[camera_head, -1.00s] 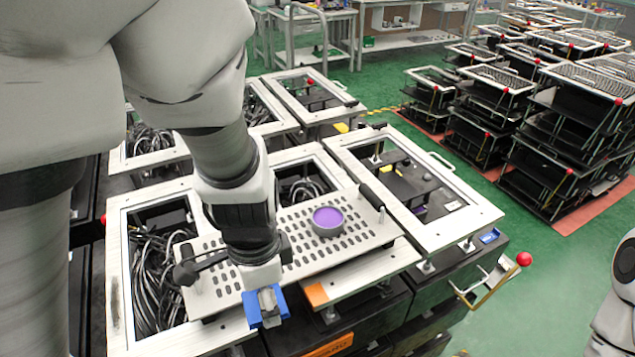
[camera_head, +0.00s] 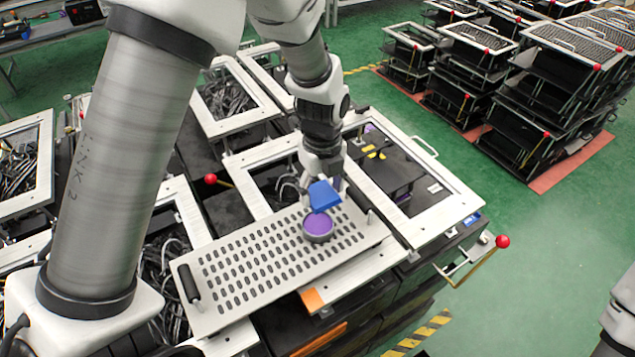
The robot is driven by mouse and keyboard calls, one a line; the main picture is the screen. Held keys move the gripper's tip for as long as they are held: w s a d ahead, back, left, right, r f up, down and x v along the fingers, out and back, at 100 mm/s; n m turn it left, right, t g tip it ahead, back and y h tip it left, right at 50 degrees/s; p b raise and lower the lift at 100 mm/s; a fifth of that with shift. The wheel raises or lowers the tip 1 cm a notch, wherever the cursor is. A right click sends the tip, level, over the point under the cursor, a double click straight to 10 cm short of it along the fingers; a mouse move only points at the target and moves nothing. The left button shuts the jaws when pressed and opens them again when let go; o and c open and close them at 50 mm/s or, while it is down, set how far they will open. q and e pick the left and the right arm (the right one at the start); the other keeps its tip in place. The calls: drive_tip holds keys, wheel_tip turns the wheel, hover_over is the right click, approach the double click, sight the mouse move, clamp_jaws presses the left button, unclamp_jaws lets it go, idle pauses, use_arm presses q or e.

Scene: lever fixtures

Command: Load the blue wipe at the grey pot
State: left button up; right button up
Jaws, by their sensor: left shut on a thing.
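The grey pot (camera_head: 318,236) is a low round pot with a purple top face (camera_head: 317,224). It stands on the perforated light plate, near the plate's right part. My left gripper (camera_head: 324,180) is above the pot, pointing down, and is shut on the blue wipe (camera_head: 323,197). The wipe is a flat blue piece seen just over the pot's far rim, covering part of it. I cannot tell whether wipe and pot touch. My right gripper is out of view; only a part of my right arm shows at the right edge.
The perforated plate (camera_head: 240,277) has a black handle (camera_head: 188,283) at its left end. Framed fixtures with cables stand around it. A red-knobbed lever (camera_head: 502,241) sticks out at the right. Stacked fixtures (camera_head: 540,80) stand at the back right; green floor is free between.

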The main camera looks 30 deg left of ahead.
sight(318, 226)
use_arm(q)
drive_tip(key=shift+s+p, duration=0.3)
drive_tip(key=shift+s+f, duration=0.2)
drive_tip(key=shift+s, duration=0.1)
drive_tip(key=shift+s+d+f, duration=0.1)
drive_tip(key=shift+s+f, duration=0.1)
drive_tip(key=shift+f, duration=0.1)
drive_tip(key=shift+s+f+b, duration=0.1)
drive_tip(key=shift+f+b, duration=0.2)
drive_tip(key=shift+b, duration=0.15)
drive_tip(key=f+b, duration=0.2)
drive_tip(key=f, duration=0.1)
drive_tip(key=f+b, duration=0.1)
drive_tip(key=shift+w+f+b, duration=0.2)
drive_tip(key=shift+w+b, duration=0.05)
drive_tip(key=shift+b, duration=0.15)
drive_tip(key=shift+s+f+b, duration=0.1)
drive_tip(key=shift+f+b, duration=0.25)
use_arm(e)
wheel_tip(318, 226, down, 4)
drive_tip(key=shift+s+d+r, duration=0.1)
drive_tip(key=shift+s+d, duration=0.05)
use_arm(q)
drive_tip(key=shift+f, duration=0.2)
drive_tip(key=shift+s, duration=0.1)
